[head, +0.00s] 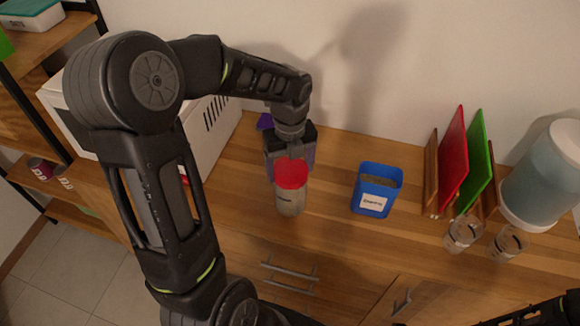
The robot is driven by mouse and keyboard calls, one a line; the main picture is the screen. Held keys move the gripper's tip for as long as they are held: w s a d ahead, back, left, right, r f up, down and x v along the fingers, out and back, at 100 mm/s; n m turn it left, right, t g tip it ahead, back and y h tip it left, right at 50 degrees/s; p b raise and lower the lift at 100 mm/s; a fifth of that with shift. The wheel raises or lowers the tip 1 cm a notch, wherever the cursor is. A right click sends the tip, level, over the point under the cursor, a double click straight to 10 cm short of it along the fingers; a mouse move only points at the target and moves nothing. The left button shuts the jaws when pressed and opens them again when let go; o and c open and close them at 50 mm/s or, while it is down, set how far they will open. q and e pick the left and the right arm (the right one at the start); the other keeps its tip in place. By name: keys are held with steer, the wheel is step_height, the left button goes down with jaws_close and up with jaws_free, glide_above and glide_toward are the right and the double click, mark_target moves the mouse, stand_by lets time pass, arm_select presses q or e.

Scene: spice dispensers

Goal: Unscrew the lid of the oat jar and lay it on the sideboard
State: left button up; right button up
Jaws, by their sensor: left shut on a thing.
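The oat jar (290,200), a see-through jar with pale contents and a small dark label, stands upright on the wooden sideboard (335,205). Its red lid (291,174) is at the top of the jar, with no gap that I can see. My left gripper (290,160) comes down from above and is shut on the red lid. The fingers' far side is hidden. My right gripper is not visible; only a dark part of my right arm shows at the bottom right corner.
A blue labelled container (376,190) stands right of the jar. A purple thing (265,121) is partly hidden behind my gripper. A white appliance (215,125) is at left. Red (453,160) and green boards, glasses (463,232) and a large dispenser (545,175) stand at right.

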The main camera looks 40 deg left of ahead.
arm_select(q)
steer(key=n+b, duration=0.1)
steer(key=n, duration=0.8)
steer(key=shift+s+r, duration=0.1)
steer(key=o, duration=1.2)
steer(key=shift+o, duration=0.2)
steer(key=m+p, duration=0.1)
steer(key=m, duration=0.2)
steer(key=shift+r, duration=0.1)
steer(key=m+p, duration=0.1)
steer(key=m, duration=0.3)
steer(key=shift+m, duration=1.1)
